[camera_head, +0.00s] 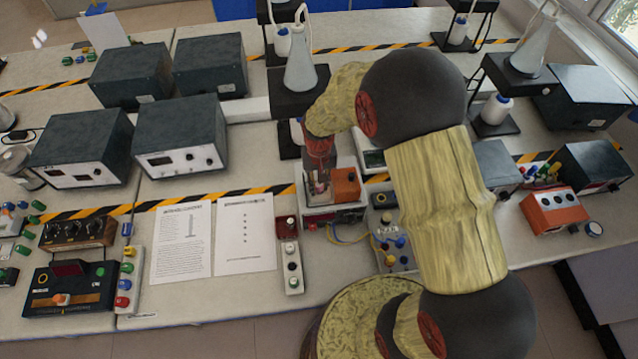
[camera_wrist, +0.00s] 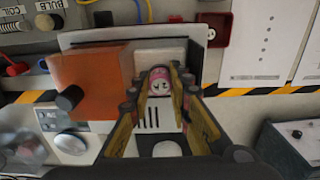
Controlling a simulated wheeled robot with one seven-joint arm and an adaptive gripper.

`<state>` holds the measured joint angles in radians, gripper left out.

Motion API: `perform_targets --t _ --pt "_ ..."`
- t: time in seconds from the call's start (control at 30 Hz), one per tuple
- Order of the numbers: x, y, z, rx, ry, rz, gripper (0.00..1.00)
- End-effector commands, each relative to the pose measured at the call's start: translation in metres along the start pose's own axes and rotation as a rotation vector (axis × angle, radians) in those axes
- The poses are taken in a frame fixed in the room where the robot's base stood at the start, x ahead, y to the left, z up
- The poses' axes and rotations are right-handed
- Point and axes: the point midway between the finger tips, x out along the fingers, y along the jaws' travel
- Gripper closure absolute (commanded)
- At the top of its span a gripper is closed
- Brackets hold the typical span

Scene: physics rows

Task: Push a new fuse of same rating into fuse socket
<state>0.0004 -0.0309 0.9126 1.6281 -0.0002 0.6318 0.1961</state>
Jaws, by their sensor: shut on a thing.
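My gripper (camera_head: 318,178) points down over a white-grey boxed unit (camera_head: 333,214) beside an orange block (camera_head: 345,184). In the wrist view my gripper (camera_wrist: 160,84) has its fingertips closed around a small pink and white round-ended piece, which I take to be the fuse (camera_wrist: 161,80). The piece is in front of a white block (camera_wrist: 160,56) on the unit, left of which, in the head view, little shows past my fingers. I cannot make out a socket opening or any rating mark, nor tell whether the fuse touches the unit.
The orange block (camera_wrist: 90,78) with a dark knob stands close beside my fingers. Two printed sheets (camera_head: 245,234) and a narrow terminal strip (camera_head: 290,264) lie to the left. A flask (camera_head: 300,72) on a stand rises behind. Yellow and blue wires run in front of the unit.

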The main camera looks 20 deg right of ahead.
Motion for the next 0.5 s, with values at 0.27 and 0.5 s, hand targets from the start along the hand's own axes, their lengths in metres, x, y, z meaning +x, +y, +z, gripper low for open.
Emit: perform_targets --t 0.27,0.5 --pt "0.0012 0.0000 0.0000 0.000 0.000 0.000 0.78" --pt "0.0011 0.0000 0.0000 0.000 0.000 0.000 0.65"
